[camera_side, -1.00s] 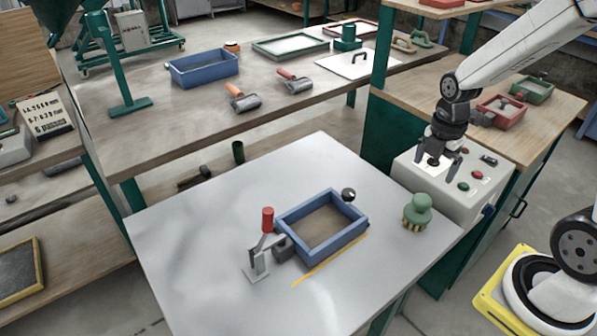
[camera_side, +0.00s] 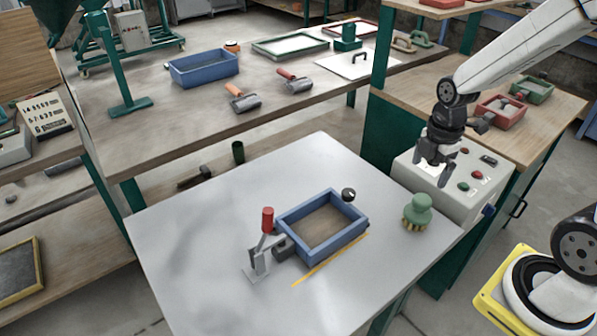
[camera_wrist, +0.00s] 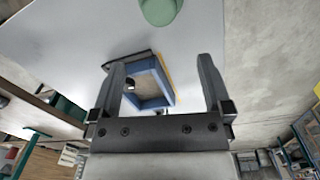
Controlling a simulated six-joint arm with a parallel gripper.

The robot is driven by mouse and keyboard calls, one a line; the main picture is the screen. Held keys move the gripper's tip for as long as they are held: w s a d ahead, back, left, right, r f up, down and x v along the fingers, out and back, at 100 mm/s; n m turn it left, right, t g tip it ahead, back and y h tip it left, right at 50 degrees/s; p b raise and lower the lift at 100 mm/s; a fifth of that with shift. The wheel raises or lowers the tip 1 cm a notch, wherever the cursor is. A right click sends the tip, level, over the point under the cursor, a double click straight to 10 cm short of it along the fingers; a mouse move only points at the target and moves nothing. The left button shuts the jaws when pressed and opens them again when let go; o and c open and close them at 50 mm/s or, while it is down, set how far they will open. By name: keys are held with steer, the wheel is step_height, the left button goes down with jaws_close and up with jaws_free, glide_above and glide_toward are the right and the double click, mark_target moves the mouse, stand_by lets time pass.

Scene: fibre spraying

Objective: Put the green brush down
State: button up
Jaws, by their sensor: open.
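The green brush (camera_side: 417,207) stands upright on the white table (camera_side: 200,250), near its right corner, with its yellowish bristles down. In the wrist view the green brush (camera_wrist: 160,10) shows only in part, cut off by the top edge. My gripper (camera_side: 436,174) is open and empty, above and behind the brush and apart from it, in front of the grey control box. The open fingers of my gripper also show in the wrist view (camera_wrist: 163,75), with nothing held between them.
A blue frame (camera_side: 345,238) is clamped on the table by a red-handled clamp (camera_side: 268,220), left of the brush. A dark round knob (camera_side: 348,194) is at the frame's back. A grey control box (camera_side: 470,200) with buttons stands behind the brush. The table's left part is clear.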

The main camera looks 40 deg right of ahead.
steer(key=a+f+m+t, duration=0.1)
steer(key=a+m+t, duration=0.1)
steer(key=a+m, duration=0.6)
steer(key=s+m, duration=0.1)
steer(key=m, duration=0.6)
steer(key=shift+a, duration=0.25)
steer(key=shift+f+m, duration=0.1)
steer(key=shift+m, duration=0.2)
steer(key=m+g+y, duration=0.1)
steer(key=m+g, duration=0.1)
steer(key=m, duration=1.4)
glide_above(422, 197)
steer(key=shift+a+f, duration=0.25)
steer(key=shift+f, duration=0.7)
steer(key=shift+d+f+m+y, duration=0.1)
steer(key=shift+d+m+y, duration=0.2)
steer(key=shift+d+m, duration=0.45)
steer(key=shift+a+f, duration=0.15)
steer(key=shift+f, duration=0.55)
steer(key=shift+a+f, duration=0.15)
steer(key=shift+f, duration=0.5)
